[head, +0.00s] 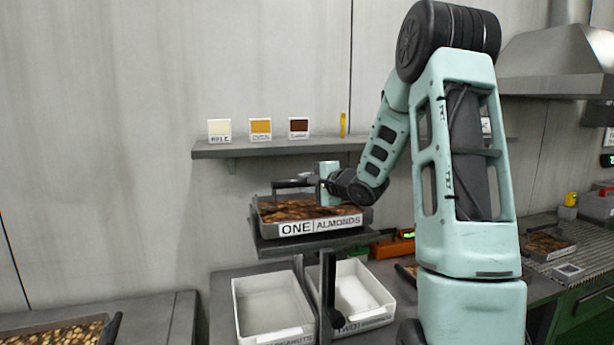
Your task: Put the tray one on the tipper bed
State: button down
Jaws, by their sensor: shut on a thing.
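Tray one (318,226) is a dark tray of brown almonds, with a front label reading "ONE ALMONDS". It looks level, over the dark raised platform that appears to be the tipper bed (312,241). I cannot tell whether its underside touches the bed or is slightly above it. My gripper (318,184) reaches in from the right, above the tray, and is shut on the tray's dark handle. The fingertips and exact grip are partly hidden by my wrist.
Two white bins (272,303) (362,290) stand below the bed on either side of its post. A wall shelf (280,147) with sample cards runs behind. Another tray of nuts (58,334) is at lower left. An orange device (393,246) lies right of the bed.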

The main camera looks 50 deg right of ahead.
jog(key=shift+f, duration=1.25)
jog(key=shift+f, duration=0.1)
jog(key=c, duration=1.3)
grip_release()
jog(key=shift+f, duration=0.15)
jog(key=shift+o, duration=0.2)
jog(key=s+a+r+b, duration=0.1)
jog(key=s+r+b, duration=0.1)
jog(key=s, duration=0.9)
jog(key=shift+s+r, duration=0.2)
jog(key=shift+s, duration=0.2)
jog(key=shift+a, duration=0.1)
